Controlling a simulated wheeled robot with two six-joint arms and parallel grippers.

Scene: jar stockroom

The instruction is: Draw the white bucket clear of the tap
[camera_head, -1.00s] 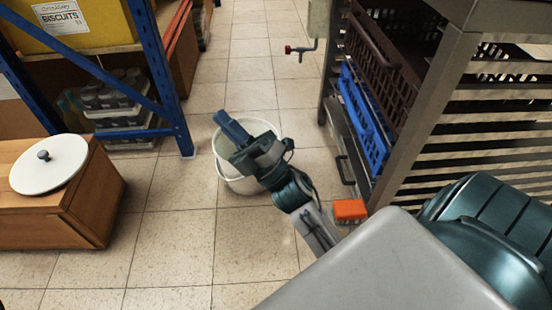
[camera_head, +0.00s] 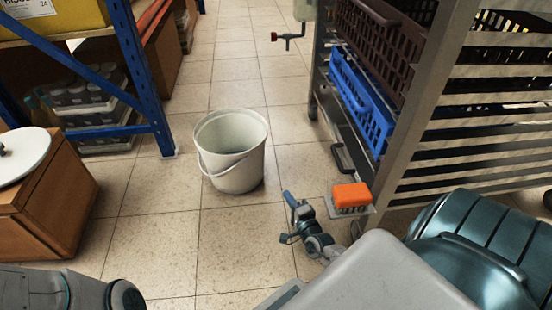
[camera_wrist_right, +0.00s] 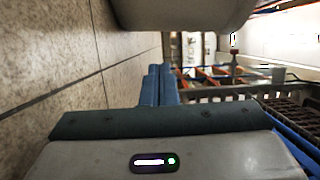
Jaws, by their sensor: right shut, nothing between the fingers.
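The white bucket (camera_head: 233,152) stands upright on the tiled floor near the middle of the head view, with its handle hanging down on the near side. It looks empty. The tap (camera_head: 287,38), with a red handle, sticks out at the top, beyond the bucket and apart from it. My right gripper (camera_head: 291,204) is low, in front of the bucket and to its right, clear of it, and shut on nothing. Its blue fingers (camera_wrist_right: 158,86) lie together in the right wrist view. My left gripper is not in view; part of my left arm shows at the bottom left.
A metal rack with a brown crate (camera_head: 378,45) and a blue crate (camera_head: 360,102) stands on the right. An orange block (camera_head: 351,195) lies close to my right gripper. Blue shelving (camera_head: 147,85) and a wooden box (camera_head: 45,205) stand left. Floor around the bucket is clear.

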